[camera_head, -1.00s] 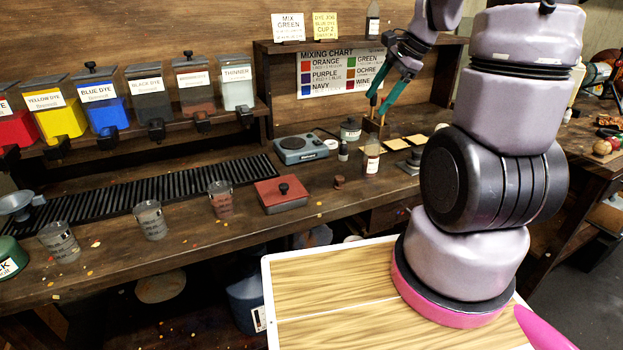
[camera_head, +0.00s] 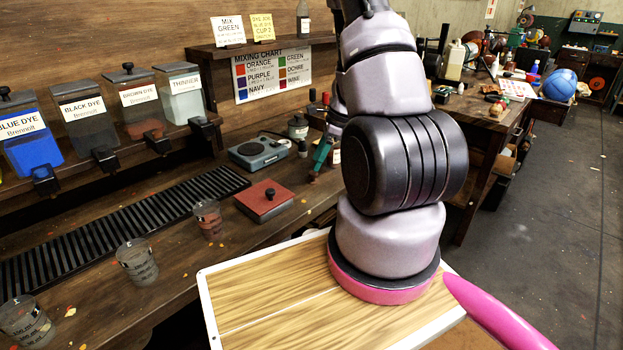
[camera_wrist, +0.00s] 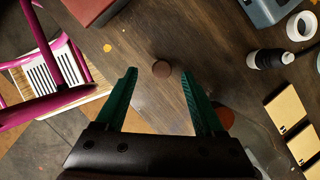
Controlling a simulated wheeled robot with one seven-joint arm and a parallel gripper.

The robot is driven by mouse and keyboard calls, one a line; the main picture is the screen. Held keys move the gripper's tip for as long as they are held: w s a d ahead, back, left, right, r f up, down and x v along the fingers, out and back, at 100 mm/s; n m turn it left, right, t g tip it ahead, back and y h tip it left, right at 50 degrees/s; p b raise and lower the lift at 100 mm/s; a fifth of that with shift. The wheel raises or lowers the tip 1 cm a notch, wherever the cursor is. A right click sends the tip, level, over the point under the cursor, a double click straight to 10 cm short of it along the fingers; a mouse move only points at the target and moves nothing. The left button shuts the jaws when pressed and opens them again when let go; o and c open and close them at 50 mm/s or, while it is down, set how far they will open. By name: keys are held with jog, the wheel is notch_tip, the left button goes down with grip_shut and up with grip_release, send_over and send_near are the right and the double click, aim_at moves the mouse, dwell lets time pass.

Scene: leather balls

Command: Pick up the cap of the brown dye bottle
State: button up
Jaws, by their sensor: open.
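A small round brown cap (camera_wrist: 162,68) lies on the dark wooden bench in the wrist view, between and just past my fingertips, apart from both. My gripper (camera_wrist: 158,82) has its two green fingers spread with nothing between them. In the head view my gripper (camera_head: 315,176) points down low over the bench, right of the red-lidded box. I cannot make out the cap there. A reddish-brown round shape (camera_wrist: 225,117), perhaps the dye bottle, is partly hidden behind the right finger in the wrist view. In the head view my arm hides that area.
The red-lidded box (camera_head: 264,201) and a blue-grey scale (camera_head: 258,152) stand nearby. A dark bottle (camera_wrist: 268,58), a white ring (camera_wrist: 301,26) and tan squares (camera_wrist: 285,107) lie right of the gripper. A magenta-framed item (camera_wrist: 50,75) shows at left. Bench around the cap is clear.

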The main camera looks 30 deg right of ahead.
aim_at(313, 173)
jog(key=shift+d+x, duration=0.2)
jog(key=shift+x, duration=1.35)
jog(key=shift+d+x, duration=0.25)
jog(key=shift+x, duration=1.25)
jog(key=shift+f, duration=0.15)
grip_shut()
